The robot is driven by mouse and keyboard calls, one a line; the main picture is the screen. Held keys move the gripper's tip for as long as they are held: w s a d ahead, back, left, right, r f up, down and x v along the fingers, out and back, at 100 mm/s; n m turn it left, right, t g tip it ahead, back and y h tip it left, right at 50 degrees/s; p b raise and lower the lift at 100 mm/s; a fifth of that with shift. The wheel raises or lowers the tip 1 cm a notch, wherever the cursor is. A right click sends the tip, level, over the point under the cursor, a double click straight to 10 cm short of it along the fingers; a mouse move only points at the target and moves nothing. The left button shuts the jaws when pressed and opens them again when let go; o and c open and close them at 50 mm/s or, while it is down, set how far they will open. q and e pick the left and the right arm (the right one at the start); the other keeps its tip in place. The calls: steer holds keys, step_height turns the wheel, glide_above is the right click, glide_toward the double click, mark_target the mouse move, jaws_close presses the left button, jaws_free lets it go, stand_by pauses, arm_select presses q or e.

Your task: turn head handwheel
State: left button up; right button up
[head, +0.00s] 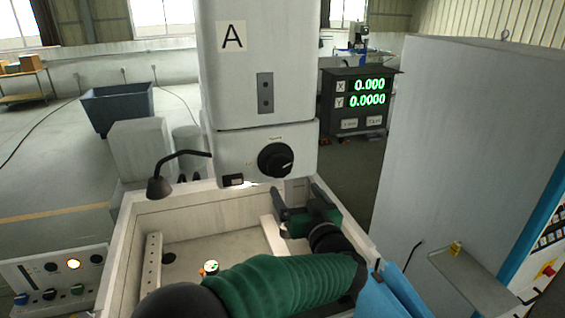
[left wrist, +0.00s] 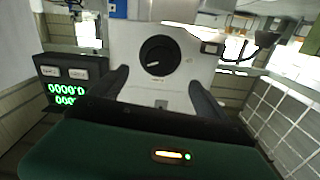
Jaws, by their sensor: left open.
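The head handwheel is a round black knob (head: 276,160) with a white pointer line, on the front of the light grey machine head (head: 225,155) marked A. It also shows in the left wrist view (left wrist: 160,56), upside down and between my finger tips, beyond them. My left gripper (head: 297,197) is green and black; its arm reaches across the tank, and its fingers are below and a little right of the knob. The left fingers (left wrist: 158,88) are wide apart with nothing between them, not touching the knob. My right gripper does not show.
The open tank (head: 190,213) with pale walls lies under the head. A black lamp (head: 158,187) on a bent arm hangs left of the knob. A readout box (head: 358,100) stands behind right, a tall grey cabinet (head: 440,130) at right, and a control panel (head: 60,280) at lower left.

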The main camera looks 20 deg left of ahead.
mark_target(282, 169)
arm_select(q)
steer(key=p+x, duration=0.4)
steer(key=x, duration=0.7)
steer(key=shift+w+a+r, duration=0.1)
steer(key=shift+w+a, duration=0.1)
steer(key=shift+a, duration=0.05)
steer(key=shift+w+a, duration=0.1)
steer(key=shift+w, duration=0.15)
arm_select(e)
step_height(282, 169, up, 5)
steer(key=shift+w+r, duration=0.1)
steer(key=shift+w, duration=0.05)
